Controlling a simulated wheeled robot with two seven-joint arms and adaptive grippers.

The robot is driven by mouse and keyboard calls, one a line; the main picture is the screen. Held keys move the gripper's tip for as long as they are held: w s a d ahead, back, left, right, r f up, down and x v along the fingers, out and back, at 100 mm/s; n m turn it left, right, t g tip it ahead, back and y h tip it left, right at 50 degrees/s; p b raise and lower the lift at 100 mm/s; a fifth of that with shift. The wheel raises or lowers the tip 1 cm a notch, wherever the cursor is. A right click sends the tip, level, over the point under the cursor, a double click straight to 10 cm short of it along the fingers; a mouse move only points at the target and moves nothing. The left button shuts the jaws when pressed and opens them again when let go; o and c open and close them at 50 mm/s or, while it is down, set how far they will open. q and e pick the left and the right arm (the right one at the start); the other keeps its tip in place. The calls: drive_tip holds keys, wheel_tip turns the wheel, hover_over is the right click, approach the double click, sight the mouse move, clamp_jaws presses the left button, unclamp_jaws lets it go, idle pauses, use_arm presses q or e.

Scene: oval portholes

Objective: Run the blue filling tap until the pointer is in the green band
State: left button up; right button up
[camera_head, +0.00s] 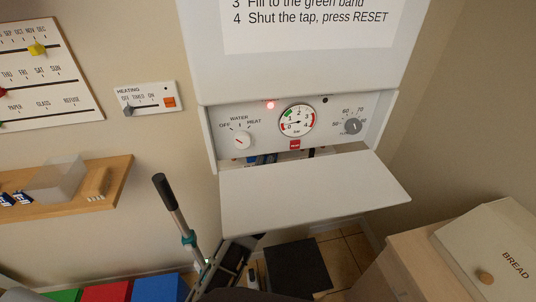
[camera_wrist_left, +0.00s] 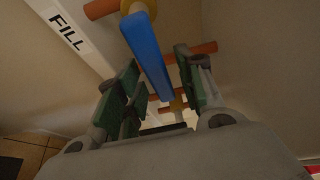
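The blue tap lever (camera_wrist_left: 150,55) shows in the left wrist view beside a white label reading FILL (camera_wrist_left: 68,30). My left gripper (camera_wrist_left: 157,66) is open, with one green-padded finger on each side of the lever. I see no clear grip on it. In the head view the left gripper is hidden, and my right gripper is in neither view. The round pressure gauge (camera_head: 297,121) sits on the boiler panel, with a green band at its upper left and red bands at the sides. Its pointer is too small to read surely.
The boiler's white flap (camera_head: 315,195) hangs open below the panel. A red lamp (camera_head: 270,105) is lit, above a red button (camera_head: 295,145). Copper pipes (camera_wrist_left: 195,52) cross around the tap. A pole with a black grip (camera_head: 165,192) stands left, and a bread box (camera_head: 490,250) is at right.

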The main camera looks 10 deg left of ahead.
use_arm(q)
drive_tip(key=shift+w, duration=0.1)
drive_tip(key=shift+r, duration=0.1)
drive_tip(key=shift+c, duration=0.4)
clamp_jaws()
